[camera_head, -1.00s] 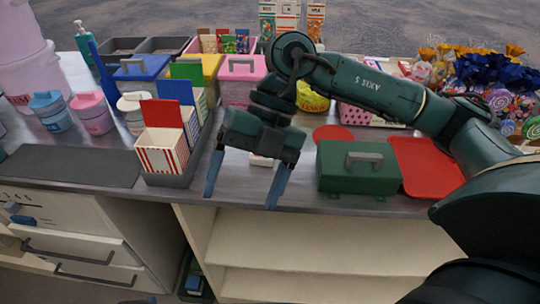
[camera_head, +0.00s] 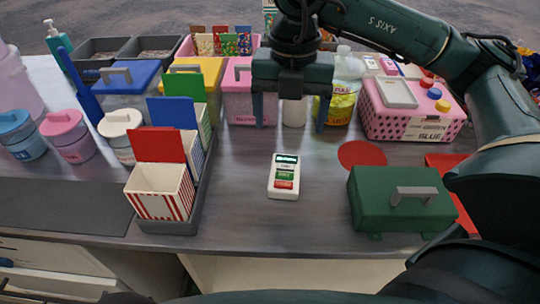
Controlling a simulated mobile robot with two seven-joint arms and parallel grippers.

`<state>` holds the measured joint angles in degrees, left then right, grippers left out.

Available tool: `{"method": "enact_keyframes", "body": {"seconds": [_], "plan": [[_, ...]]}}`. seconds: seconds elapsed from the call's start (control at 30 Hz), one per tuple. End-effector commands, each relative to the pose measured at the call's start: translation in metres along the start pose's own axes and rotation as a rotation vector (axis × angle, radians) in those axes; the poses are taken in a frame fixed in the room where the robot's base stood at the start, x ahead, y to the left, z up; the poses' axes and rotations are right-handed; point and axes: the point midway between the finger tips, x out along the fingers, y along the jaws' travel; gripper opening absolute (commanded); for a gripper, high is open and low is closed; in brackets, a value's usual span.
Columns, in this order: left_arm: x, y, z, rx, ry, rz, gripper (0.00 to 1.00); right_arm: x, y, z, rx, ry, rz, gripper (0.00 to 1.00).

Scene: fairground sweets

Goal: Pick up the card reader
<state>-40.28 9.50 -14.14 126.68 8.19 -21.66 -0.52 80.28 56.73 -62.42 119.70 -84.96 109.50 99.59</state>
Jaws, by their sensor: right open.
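The card reader (camera_head: 284,177) is a small white device with a dark screen and green and red bands. It lies flat on the grey counter, between the striped boxes and the green box. My right gripper (camera_head: 290,128) is open and empty, with its blue-grey fingers pointing down. In the picture it is just above and beyond the card reader, with one finger to each side and not touching it. My left gripper is not in view.
A rack with red-striped boxes (camera_head: 162,193) stands left of the card reader. A green box with a handle (camera_head: 399,200) stands right, by a red disc (camera_head: 362,154). Lidded tubs and a pink dotted box (camera_head: 408,118) stand behind. The counter around the reader is clear.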

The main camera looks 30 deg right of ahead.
Motion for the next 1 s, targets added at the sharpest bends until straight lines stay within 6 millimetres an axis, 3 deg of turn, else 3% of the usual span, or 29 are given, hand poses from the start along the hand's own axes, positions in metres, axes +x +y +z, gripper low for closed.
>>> {"method": "enact_keyframes", "body": {"seconds": [0.13,0.4,0.67,1.0], "plan": [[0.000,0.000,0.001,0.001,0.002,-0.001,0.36,0.014,-0.001,0.000,0.000,0.002,-0.003,0.80],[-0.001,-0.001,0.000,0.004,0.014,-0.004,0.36,0.064,-0.001,-0.001,-0.001,0.003,-0.003,0.80],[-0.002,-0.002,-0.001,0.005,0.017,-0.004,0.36,0.084,0.000,-0.001,-0.001,0.002,-0.001,0.80],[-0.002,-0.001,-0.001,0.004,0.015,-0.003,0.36,0.129,0.001,-0.001,0.001,0.002,-0.001,0.80]]}}
